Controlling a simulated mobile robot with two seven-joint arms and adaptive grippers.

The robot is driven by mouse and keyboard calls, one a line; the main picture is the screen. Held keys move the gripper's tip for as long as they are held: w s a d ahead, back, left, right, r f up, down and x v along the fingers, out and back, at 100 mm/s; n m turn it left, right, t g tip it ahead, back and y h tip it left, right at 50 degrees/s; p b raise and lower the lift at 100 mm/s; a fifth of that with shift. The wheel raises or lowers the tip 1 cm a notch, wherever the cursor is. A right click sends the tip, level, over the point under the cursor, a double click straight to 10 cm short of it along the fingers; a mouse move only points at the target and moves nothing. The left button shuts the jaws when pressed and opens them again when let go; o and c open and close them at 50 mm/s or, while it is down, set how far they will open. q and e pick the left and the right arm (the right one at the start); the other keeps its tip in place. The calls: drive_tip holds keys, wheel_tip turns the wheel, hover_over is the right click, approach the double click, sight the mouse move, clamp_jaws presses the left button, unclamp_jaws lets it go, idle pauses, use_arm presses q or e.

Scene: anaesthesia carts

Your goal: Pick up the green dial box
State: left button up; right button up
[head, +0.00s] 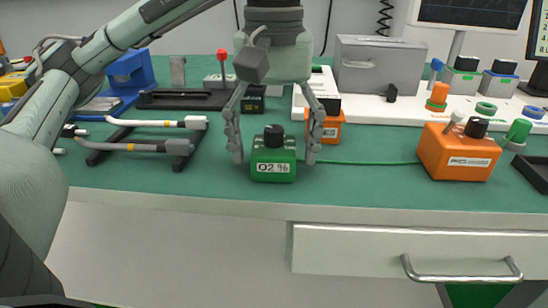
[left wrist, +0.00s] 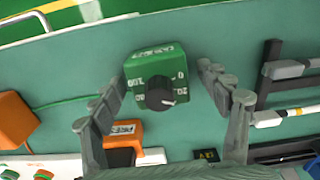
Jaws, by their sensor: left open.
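The green dial box (head: 273,163) stands upright on the green counter, labelled "O2 %", with a black knob on top. It also shows in the left wrist view (left wrist: 160,62), seen from above with its knob in the middle. My left gripper (head: 273,155) points down over it and is open. One finger is on each side of the box, and gaps show between the fingers and its sides in the head view. In the left wrist view the open fingers (left wrist: 163,85) also flank the box. My right gripper is in neither view.
A small orange box (head: 331,128) stands close behind the right finger. A larger orange box (head: 459,152) is at the right, with a green line running towards it. A rack with handles (head: 145,145) lies at the left. The counter's front edge is just before the green box.

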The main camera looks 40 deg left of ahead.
sight(273, 129)
use_arm(q)
clamp_jaws()
idle(0.3)
drive_tip(key=shift+r, duration=0.15)
drive_tip(key=shift+r, duration=0.5)
drive_tip(key=shift+r+p, duration=0.35)
drive_tip(key=shift+r, duration=0.15)
drive_tip(key=r, duration=0.1)
drive_tip(key=p, duration=0.1)
drive_tip(key=r, duration=0.1)
drive_tip(key=shift+s+d+r, duration=0.1)
drive_tip(key=shift+s+r, duration=0.15)
drive_tip(key=shift+r, duration=0.1)
drive_tip(key=s+d+r, duration=0.2)
drive_tip(key=s+r, duration=0.1)
drive_tip(key=s, duration=0.2)
drive_tip(key=s+d+r+p, duration=0.1)
drive_tip(key=s+d+r, duration=0.1)
drive_tip(key=s, duration=0.3)
drive_tip(key=shift+s+d+r+p, duration=0.15)
drive_tip(key=shift+d+r+p, duration=0.15)
drive_tip(key=shift+r, duration=0.2)
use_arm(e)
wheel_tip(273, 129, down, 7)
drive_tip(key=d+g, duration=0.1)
